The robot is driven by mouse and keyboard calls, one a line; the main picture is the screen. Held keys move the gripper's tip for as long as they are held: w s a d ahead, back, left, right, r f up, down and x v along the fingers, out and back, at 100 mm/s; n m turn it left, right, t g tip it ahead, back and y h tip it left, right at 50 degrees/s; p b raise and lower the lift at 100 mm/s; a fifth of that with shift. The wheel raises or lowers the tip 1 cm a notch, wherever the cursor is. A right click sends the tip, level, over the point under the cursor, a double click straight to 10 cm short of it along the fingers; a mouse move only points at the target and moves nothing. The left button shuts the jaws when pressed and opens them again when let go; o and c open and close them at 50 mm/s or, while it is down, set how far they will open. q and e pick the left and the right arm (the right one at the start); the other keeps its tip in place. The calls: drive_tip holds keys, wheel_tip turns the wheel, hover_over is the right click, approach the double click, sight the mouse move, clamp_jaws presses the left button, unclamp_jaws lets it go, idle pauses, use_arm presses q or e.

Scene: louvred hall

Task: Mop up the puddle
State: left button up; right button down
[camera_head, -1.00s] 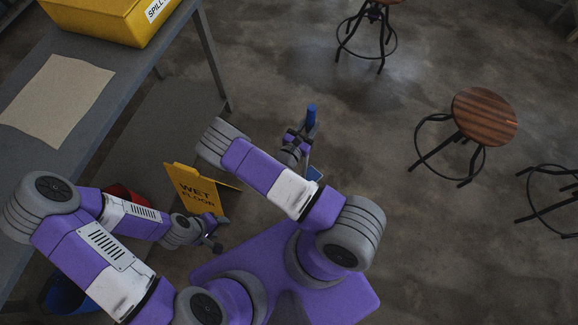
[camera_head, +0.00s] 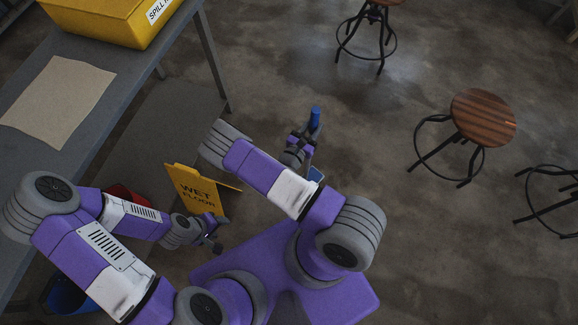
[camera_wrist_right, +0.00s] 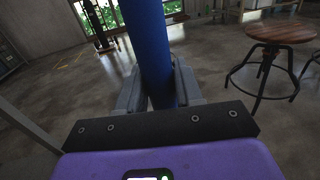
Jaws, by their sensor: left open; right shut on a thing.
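My right gripper (camera_head: 308,141) is shut on the upright handle of a mop, whose blue grip (camera_head: 315,117) stands above the jaws. In the right wrist view the blue handle (camera_wrist_right: 147,40) runs up between the two fingers (camera_wrist_right: 160,92). A light-blue piece low by the wrist (camera_head: 316,175) looks like part of the mop head; the arm hides most of it. My left gripper (camera_head: 212,243) is open and empty beside the wet-floor sign. A faint shiny patch on the floor (camera_head: 335,82) may be the puddle; its edge is unclear.
A yellow wet-floor sign (camera_head: 196,189) stands between my arms. A grey table (camera_head: 125,60) at left bears a yellow spill box (camera_head: 100,22) and beige cloth (camera_head: 57,100). Red (camera_head: 120,192) and blue (camera_head: 72,298) buckets are partly hidden. Stools (camera_head: 484,117) stand right; centre floor is open.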

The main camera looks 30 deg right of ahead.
drive_tip(key=w+a+b, duration=0.2)
drive_tip(key=a, duration=0.7)
drive_tip(key=w+a+b, duration=0.3)
drive_tip(key=a, duration=0.7)
drive_tip(key=shift+w+a+f, duration=0.2)
drive_tip(key=shift+w+f, duration=0.05)
drive_tip(key=s+d+p, duration=0.3)
drive_tip(key=s+d, duration=0.3)
drive_tip(key=d, duration=0.3)
drive_tip(key=s+d+p, duration=0.3)
drive_tip(key=s+d, duration=0.2)
drive_tip(key=d, duration=0.5)
drive_tip(key=shift+s, duration=0.4)
drive_tip(key=shift+w, duration=0.1)
